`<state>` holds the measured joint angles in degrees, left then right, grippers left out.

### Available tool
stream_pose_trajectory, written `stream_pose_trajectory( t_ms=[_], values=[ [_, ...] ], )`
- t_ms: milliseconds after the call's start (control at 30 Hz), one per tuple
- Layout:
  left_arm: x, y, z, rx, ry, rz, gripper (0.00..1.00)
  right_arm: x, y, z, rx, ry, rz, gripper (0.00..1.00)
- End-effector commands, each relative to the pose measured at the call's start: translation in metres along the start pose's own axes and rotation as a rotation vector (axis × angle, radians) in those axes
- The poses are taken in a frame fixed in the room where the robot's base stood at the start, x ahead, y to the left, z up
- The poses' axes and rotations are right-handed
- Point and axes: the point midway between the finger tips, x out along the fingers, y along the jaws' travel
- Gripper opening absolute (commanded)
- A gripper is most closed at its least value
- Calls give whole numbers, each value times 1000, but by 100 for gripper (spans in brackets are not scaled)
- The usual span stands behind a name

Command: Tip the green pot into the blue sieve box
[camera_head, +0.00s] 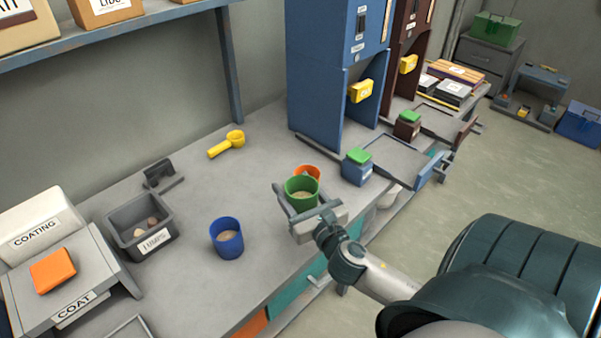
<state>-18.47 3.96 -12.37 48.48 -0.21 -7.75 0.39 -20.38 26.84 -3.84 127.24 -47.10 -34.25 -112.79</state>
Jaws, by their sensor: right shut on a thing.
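The green pot (301,184) stands upright with pale material inside, at the front middle of the bench. My right gripper (299,205) is shut on it from the near right side; the pot hides parts of the fingers. I cannot tell whether its base touches the bench. A tall blue cabinet (319,75) stands behind it, with an open bay and a yellow handle (361,91). A grey tray (395,157) with a blue end sticks out in front. A small blue box (357,170) with a green top stands right of the pot. My left gripper is out of view.
An orange pot (308,172) is close behind the green pot. A blue pot (227,239) with pale contents, a LUMPS bin (141,226) and a yellow scoop (227,144) are to the left. A brown cabinet (408,50) and a brown box (407,126) are farther right.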

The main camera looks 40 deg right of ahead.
Motion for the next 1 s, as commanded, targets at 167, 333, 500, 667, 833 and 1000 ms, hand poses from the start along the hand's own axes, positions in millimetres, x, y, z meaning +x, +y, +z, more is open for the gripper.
stream_pose_trajectory(
  t_ms=[167, 333, 500, 667, 833, 1000],
  values=[
    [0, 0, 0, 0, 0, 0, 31, -30, 62, 12, 1, 1, 79, 23],
    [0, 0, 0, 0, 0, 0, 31, -64, 117, 29, 3, -3, 155, 23],
    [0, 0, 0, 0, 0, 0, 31, -90, 152, 46, 8, -8, 208, 23],
    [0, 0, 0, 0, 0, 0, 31, -101, 164, 52, 10, -10, 227, 23],
    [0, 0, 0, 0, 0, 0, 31, -102, 164, 53, 10, -9, 228, 23],
    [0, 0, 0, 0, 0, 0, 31, -101, 164, 52, 10, -10, 228, 23]
  ],
)
